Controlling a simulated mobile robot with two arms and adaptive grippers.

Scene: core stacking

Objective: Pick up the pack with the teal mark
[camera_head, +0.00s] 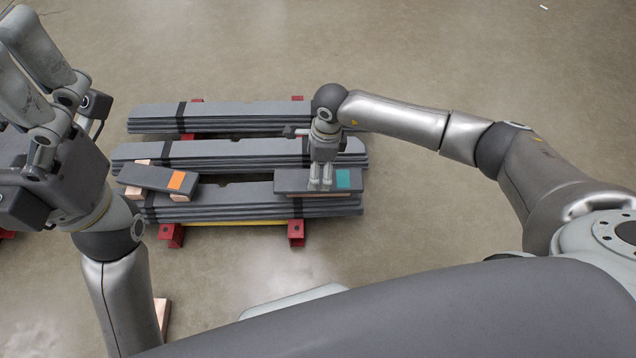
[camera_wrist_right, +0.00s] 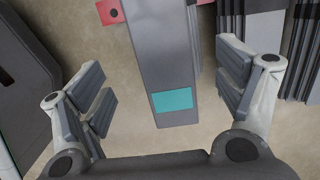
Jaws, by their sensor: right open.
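The pack with the teal mark (camera_head: 290,181) is a grey slab lying on the front stack of grey boards, with its teal patch at the right end. It also shows in the right wrist view (camera_wrist_right: 165,60), running up between the fingers. My right gripper (camera_head: 320,184) is at this pack, near the teal end. In the right wrist view my right gripper (camera_wrist_right: 165,100) is open, with a finger on each side and a gap to the pack on both sides. My left gripper (camera_head: 40,75) is raised at the left, empty, with its fingers spread apart.
A similar pack with an orange mark (camera_head: 155,179) lies tilted on wooden blocks (camera_head: 180,197) at the left. Two more board stacks (camera_head: 230,152) (camera_head: 225,110) lie behind. Red supports (camera_head: 296,232) stand under the front stack.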

